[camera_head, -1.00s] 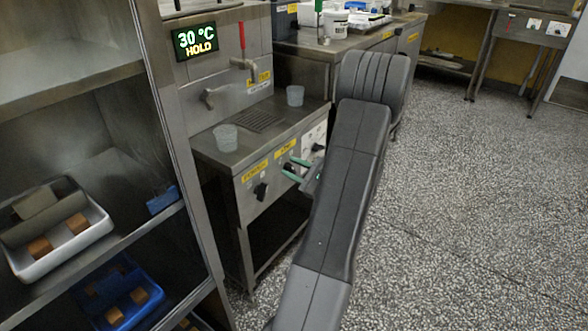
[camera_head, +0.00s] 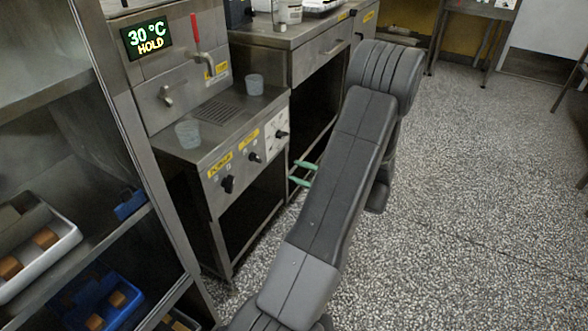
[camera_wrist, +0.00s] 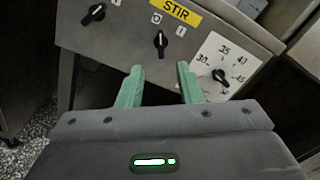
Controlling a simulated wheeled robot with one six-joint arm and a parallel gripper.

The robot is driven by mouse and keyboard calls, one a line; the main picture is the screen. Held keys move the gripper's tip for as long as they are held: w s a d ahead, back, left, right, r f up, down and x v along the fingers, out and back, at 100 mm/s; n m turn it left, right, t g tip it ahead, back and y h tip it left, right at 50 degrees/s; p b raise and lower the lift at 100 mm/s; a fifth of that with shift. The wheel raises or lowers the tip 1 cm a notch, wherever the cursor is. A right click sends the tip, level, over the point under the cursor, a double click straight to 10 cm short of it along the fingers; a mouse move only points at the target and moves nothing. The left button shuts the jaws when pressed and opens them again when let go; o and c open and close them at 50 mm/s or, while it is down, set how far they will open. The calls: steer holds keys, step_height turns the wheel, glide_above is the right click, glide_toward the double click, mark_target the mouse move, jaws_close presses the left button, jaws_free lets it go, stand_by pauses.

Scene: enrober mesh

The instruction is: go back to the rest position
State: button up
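My gripper (camera_head: 304,173) shows to the right of the steel machine's front panel in the head view, partly hidden by my arm. Its two green fingers are apart with nothing between them; they also show apart in the wrist view (camera_wrist: 160,88). Beyond them in the wrist view is the panel (camera_wrist: 120,45) with a STIR label (camera_wrist: 175,13), black knobs and a temperature dial (camera_wrist: 222,75). The gripper is apart from the panel, as far as the head view shows.
Two translucent cups, one at the front (camera_head: 188,134) and one at the back (camera_head: 254,85), stand on the machine top. A display (camera_head: 147,38) reads 30 °C HOLD. A shelf rack (camera_head: 150,180) with a white tray (camera_head: 40,262) and blue tray (camera_head: 128,308) stands left. Open speckled floor (camera_head: 470,200) lies right.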

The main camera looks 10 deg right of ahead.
mark_target(258, 157)
steer(key=b+x, duration=0.3)
steer(key=x, duration=1)
steer(key=shift+w+a, duration=0.2)
steer(key=shift+a, duration=0.05)
steer(key=shift+w+a+r, duration=0.15)
steer(key=shift+m+p, duration=0.4)
steer(key=shift+p, duration=0.1)
